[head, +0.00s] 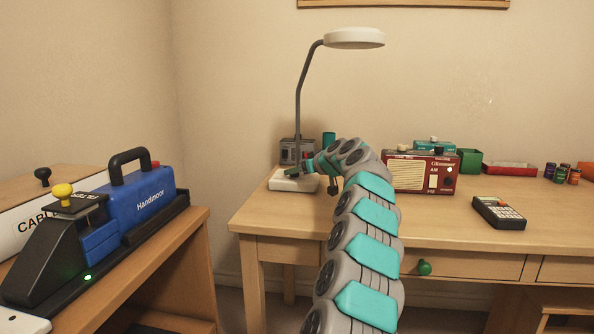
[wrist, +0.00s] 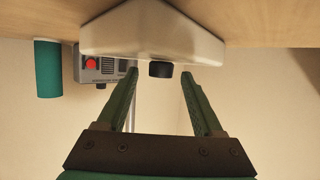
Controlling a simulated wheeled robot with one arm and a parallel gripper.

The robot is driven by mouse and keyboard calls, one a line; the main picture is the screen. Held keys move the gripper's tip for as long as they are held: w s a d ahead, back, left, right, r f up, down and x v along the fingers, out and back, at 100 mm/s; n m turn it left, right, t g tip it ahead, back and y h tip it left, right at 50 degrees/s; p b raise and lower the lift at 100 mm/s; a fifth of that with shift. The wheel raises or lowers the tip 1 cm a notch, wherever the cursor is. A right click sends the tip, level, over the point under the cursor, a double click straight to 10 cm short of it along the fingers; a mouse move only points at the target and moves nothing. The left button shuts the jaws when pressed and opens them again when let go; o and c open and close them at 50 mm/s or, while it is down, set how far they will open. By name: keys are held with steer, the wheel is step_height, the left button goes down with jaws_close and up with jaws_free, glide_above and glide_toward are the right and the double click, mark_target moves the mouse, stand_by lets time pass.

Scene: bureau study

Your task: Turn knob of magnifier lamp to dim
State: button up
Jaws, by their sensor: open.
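The magnifier lamp (head: 354,38) stands at the left end of the desk, with a round white head on a thin grey bent stem. Its white base (head: 283,183) also shows in the wrist view (wrist: 150,32), where the picture is upside down. In the head view my gripper (head: 297,171) is at the base, and the knob is not clearly visible.
Behind the lamp are a grey box with a red button (wrist: 91,62) and a teal cylinder (wrist: 48,68). A red radio (head: 420,172) stands right of my arm; a calculator (head: 498,212) lies further right. A blue case (head: 140,205) is on the left table.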

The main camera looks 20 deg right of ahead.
steer(key=shift+w+a+f, duration=0.15)
steer(key=shift+w+f, duration=0.05)
steer(key=shift+w, duration=0.2)
jaws_close()
stand_by(0.4)
